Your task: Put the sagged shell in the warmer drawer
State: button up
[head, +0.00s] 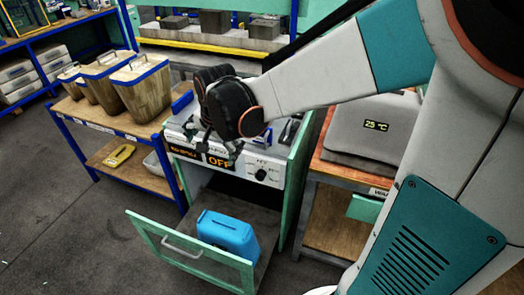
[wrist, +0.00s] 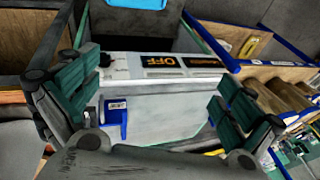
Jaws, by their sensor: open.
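I cannot tell for sure which thing is the sagged shell. A blue boxy piece (head: 228,234) sits in an open green-fronted drawer (head: 190,252) under the press; its edge shows at the top of the wrist view (wrist: 140,4). A grey unit (head: 372,128) reading 25 °C stands on the right bench, its label partly hidden by my arm. My gripper (head: 215,143) is over the press (head: 200,152), whose display reads OFF. In the wrist view my gripper (wrist: 160,85) is open, with the pale press body between its fingers and nothing held.
A blue labelled part (wrist: 116,118) is on the press. Wooden bins with blue rims (head: 140,88) stand on the left bench, with a yellow item (head: 118,156) on its lower shelf. A back bench (head: 215,40) carries grey blocks. The floor at front left is clear.

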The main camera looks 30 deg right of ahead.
jog(key=s+r+n+t, duration=0.1)
jog(key=s+r+n, duration=0.2)
jog(key=s, duration=0.6)
jog(key=s+r+n+t, duration=0.2)
jog(key=s+n, duration=0.6)
jog(key=s, duration=0.1)
jog(key=shift+s+a+r, duration=0.3)
jog(key=shift+a+r, duration=0.05)
jog(key=shift+r, duration=0.05)
jog(key=shift+c, duration=0.6)
